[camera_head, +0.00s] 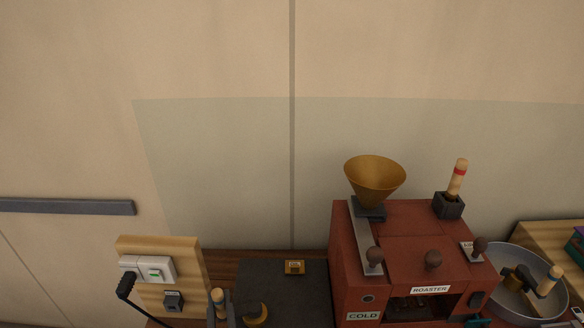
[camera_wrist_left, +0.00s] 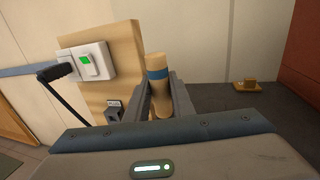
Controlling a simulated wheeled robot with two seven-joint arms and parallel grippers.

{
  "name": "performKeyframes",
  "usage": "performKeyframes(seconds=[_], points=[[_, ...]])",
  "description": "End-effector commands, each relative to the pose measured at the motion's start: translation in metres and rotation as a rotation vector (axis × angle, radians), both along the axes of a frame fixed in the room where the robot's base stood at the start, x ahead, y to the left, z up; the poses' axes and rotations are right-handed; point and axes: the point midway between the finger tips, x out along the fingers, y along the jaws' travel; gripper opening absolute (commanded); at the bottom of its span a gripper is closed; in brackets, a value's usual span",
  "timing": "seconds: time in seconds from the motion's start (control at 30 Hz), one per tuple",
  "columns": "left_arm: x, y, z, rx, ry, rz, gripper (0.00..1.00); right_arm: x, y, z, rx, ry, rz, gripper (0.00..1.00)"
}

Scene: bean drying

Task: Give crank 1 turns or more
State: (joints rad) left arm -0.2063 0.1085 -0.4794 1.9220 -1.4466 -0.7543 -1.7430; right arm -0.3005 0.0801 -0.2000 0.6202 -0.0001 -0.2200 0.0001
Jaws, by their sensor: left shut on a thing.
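My left gripper (camera_head: 219,307) is low in the head view, left of the roaster, its fingers upright around a light wooden handle (camera_head: 218,296). In the left wrist view the gripper (camera_wrist_left: 168,100) is shut on this handle, which has a blue band (camera_wrist_left: 157,74). A cooling pan (camera_head: 491,257) at the right of the roaster has a dark arm with a wooden knob (camera_head: 549,281) inside. I cannot tell which of these handles is the crank. My right gripper does not show.
A red roaster (camera_head: 405,225) with a brass funnel and round knobs stands right of centre; a red-banded handle (camera_head: 457,178) stands on it. A wooden switch board (camera_head: 187,250) and a black-gripped lever (camera_head: 125,285) are at the left. A small brass block (camera_head: 295,267) lies on the dark top.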

Motion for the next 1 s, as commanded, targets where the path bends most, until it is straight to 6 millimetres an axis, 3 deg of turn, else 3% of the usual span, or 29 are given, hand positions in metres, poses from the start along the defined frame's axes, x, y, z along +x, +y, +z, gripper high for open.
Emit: performKeyframes(seconds=[0.13, 0.17, 0.2, 0.23, 0.63, 1.0], points=[[-0.001, 0.000, -0.001, 0.000, 0.002, 0.001, 0.02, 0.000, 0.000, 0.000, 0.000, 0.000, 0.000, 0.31], [-0.002, 0.000, -0.001, 0.000, 0.003, 0.001, 0.29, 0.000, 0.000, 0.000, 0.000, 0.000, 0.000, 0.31], [-0.002, 0.000, -0.001, 0.000, 0.003, 0.001, 0.38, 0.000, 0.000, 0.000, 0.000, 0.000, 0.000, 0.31], [-0.002, 0.000, -0.001, 0.000, 0.003, 0.000, 0.41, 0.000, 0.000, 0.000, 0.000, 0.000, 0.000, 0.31], [-0.005, -0.002, -0.001, -0.001, 0.003, -0.002, 0.41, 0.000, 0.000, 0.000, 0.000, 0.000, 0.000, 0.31], [-0.027, -0.008, -0.001, -0.001, 0.004, -0.002, 0.41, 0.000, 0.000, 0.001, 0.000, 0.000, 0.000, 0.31]])
